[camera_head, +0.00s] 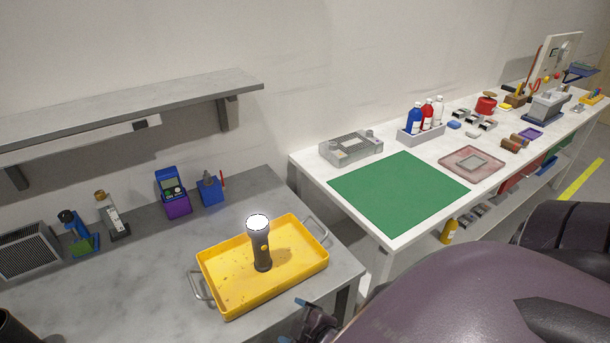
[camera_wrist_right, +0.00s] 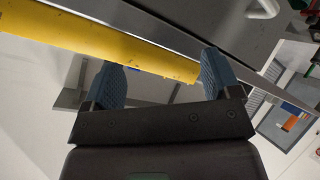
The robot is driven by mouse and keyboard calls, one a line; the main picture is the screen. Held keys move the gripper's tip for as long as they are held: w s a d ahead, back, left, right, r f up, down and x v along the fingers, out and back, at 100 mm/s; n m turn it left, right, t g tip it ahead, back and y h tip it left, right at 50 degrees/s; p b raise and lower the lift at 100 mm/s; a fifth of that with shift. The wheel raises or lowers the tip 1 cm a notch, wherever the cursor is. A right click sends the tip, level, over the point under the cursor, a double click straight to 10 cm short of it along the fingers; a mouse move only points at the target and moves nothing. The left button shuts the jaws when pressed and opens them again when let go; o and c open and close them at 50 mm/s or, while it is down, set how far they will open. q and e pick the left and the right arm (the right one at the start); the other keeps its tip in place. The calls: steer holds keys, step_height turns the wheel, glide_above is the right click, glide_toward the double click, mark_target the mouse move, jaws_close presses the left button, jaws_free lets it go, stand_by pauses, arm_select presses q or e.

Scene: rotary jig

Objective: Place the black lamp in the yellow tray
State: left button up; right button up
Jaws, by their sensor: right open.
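The black lamp (camera_head: 261,248) stands upright inside the yellow tray (camera_head: 226,304), a little right of the tray's middle, with its bright white head up. The tray lies on the grey table and has a metal handle at each end. My right gripper (camera_head: 300,318) is at the front edge of the grey table, just in front of the tray and apart from the lamp. In the right wrist view, my right gripper (camera_wrist_right: 160,72) is open and empty, with its blue pads apart and the yellow tray's side (camera_wrist_right: 110,38) beyond them. My left gripper does not show.
At the back of the grey table (camera_head: 150,265) stand a purple and blue box (camera_head: 174,195), a blue holder (camera_head: 211,191) and a grilled box (camera_head: 28,252). A shelf (camera_head: 120,110) overhangs it. A white table with a green mat (camera_head: 398,193) stands at right.

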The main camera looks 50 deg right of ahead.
steer(key=m, duration=0.2)
steer(key=s+f+m, duration=0.1)
steer(key=s+m, duration=0.1)
steer(key=m, duration=0.1)
steer(key=shift+s+d+f+m+y, duration=0.15)
steer(key=shift+d+f+m+y, duration=0.15)
steer(key=shift+f, duration=0.05)
steer(key=shift+f, duration=0.1)
stand_by(0.8)
